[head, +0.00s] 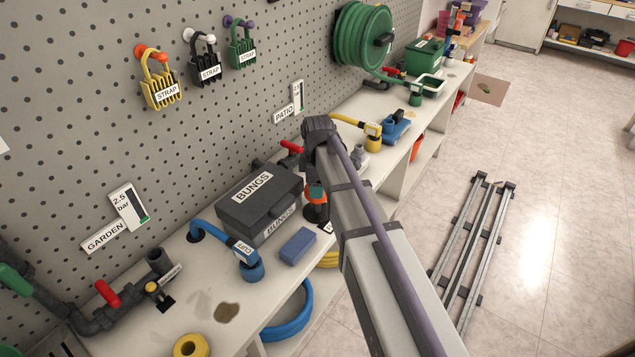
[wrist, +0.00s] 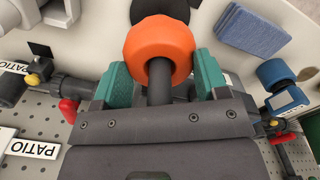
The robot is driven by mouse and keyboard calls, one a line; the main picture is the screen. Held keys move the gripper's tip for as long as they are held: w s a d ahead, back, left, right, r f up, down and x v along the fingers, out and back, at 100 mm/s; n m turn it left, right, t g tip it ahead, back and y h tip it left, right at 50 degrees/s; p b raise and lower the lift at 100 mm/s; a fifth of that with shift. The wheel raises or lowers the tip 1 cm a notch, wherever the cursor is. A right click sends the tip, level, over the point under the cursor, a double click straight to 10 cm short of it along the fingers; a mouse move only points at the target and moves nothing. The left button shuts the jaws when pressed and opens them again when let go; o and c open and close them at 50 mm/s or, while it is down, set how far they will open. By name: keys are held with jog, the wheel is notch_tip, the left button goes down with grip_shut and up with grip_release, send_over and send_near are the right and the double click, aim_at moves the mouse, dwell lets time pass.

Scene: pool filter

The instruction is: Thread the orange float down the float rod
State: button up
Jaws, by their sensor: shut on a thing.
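The orange float (wrist: 160,42) is a thick ring between the two green fingers of my gripper (wrist: 163,78) in the wrist view. My gripper is shut on it. A dark grey rod (wrist: 158,90) shows at the float's near side and appears to pass into its hole; how far the float sits along it is hard to tell. In the head view a small part of the orange float (head: 316,196) shows beside my arm, above a dark round base (head: 316,213) on the bench. My arm hides most of the gripper and rod there.
A black BUNGS box (head: 259,200) stands close to the left of the float. A blue sponge-like block (head: 298,246) and a blue hose coupling (head: 250,265) lie nearer the front. Red-handled valves and pipes line the pegboard wall. The floor to the right is mostly open.

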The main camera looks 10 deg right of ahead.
jog(key=shift+r+p, duration=0.65)
jog(key=shift+p, duration=0.05)
jog(key=o, duration=1.1)
jog(key=shift+f, duration=0.1)
notch_tip(320, 180, up, 5)
jog(key=p, duration=0.5)
notch_tip(320, 180, up, 11)
jog(key=p, duration=1)
jog(key=shift+p, duration=0.35)
